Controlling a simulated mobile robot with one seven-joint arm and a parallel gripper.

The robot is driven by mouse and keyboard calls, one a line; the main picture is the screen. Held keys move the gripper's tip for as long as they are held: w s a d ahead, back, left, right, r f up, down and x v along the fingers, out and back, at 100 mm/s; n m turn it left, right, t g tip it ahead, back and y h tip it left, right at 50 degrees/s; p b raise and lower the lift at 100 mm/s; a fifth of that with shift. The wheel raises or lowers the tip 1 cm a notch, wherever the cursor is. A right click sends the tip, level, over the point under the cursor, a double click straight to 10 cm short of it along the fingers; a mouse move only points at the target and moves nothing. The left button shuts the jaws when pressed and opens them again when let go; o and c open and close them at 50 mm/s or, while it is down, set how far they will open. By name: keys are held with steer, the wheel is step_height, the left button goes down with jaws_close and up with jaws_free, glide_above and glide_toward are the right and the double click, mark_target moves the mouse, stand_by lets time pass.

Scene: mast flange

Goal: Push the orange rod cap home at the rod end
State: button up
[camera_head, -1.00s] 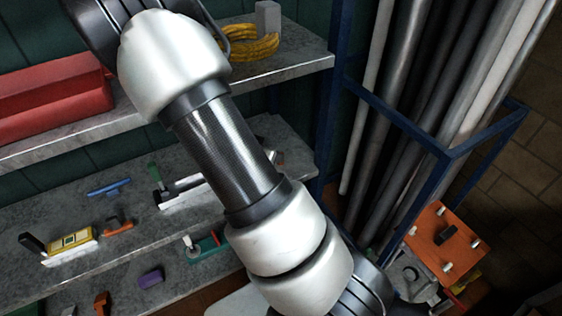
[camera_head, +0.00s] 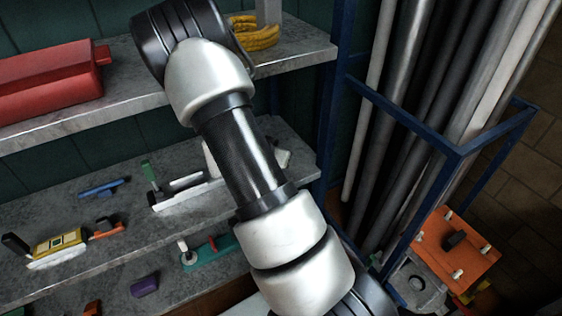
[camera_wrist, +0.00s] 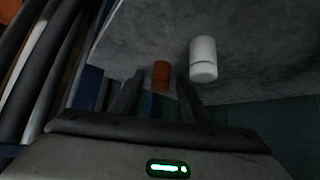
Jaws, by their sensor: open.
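In the wrist view a small orange cylinder (camera_wrist: 161,76), which looks like the rod cap, stands against a grey speckled surface. It appears between the two dark fingers of my gripper (camera_wrist: 160,91), which are apart. I cannot tell whether the fingers reach beside it or are still short of it. No rod can be made out at the cap, and its lower end is partly hidden. In the head view my arm runs down past the bottom edge, and my gripper and the cap are not visible there.
A white cylinder (camera_wrist: 203,60) stands close right of the cap. Dark and pale pipes (camera_head: 440,100) stand in a blue frame (camera_head: 459,152). Shelves hold a red box (camera_head: 50,82), a yellow-and-white device (camera_head: 57,246) and small parts. An orange plate (camera_head: 470,262) with white posts lies low at right.

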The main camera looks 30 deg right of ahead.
jaws_close()
steer(key=shift+r, duration=0.15)
